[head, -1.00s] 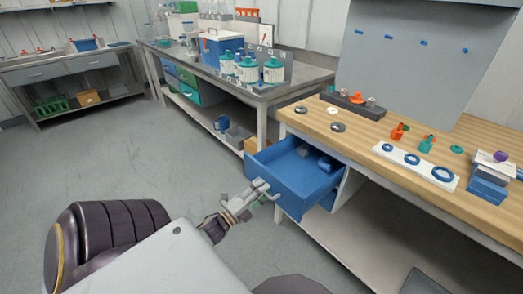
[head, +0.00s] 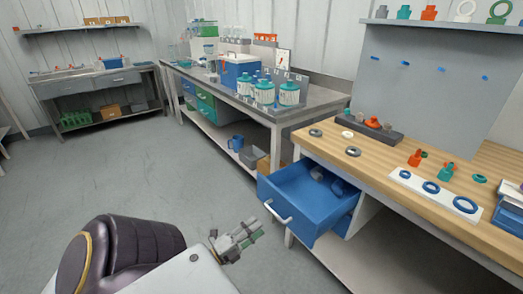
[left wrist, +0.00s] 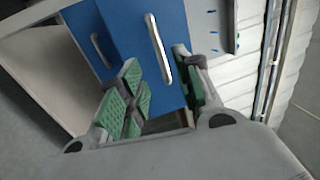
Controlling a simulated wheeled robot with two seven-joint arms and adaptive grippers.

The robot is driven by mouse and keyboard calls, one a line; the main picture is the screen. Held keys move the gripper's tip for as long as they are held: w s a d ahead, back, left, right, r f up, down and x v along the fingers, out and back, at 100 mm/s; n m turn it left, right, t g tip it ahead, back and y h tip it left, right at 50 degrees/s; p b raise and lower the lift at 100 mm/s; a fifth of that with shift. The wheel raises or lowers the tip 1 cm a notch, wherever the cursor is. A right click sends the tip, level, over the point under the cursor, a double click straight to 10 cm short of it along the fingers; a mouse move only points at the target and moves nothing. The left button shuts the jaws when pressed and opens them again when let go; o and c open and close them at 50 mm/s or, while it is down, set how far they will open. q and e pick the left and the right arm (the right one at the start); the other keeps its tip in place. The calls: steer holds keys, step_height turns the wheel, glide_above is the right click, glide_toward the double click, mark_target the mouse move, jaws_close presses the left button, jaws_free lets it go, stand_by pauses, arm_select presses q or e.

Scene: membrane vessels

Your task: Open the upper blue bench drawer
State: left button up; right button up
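The upper blue bench drawer (head: 303,231) is pulled out from the wood-topped bench in the head view, with its inside showing. Its pale bar handle (head: 277,213) is on the front face. My left gripper (head: 256,229) is left of and below the handle, apart from it and empty. In the left wrist view, its green-padded fingers (left wrist: 164,85) are spread. The blue drawer front and its white handle (left wrist: 158,50) show beyond them. A second, smaller handle (left wrist: 102,50) shows to the left there. My right gripper is in neither view.
A few small grey-blue objects (head: 318,173) lie in the drawer. The wooden bench top (head: 376,168) holds rings, bottles and a white strip (head: 433,190). A grey bench (head: 310,112) with bottles stands behind. The floor (head: 140,165) to the left is clear.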

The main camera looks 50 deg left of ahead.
arm_select(q)
steer(key=shift+v, duration=1.5)
steer(key=shift+w, duration=0.15)
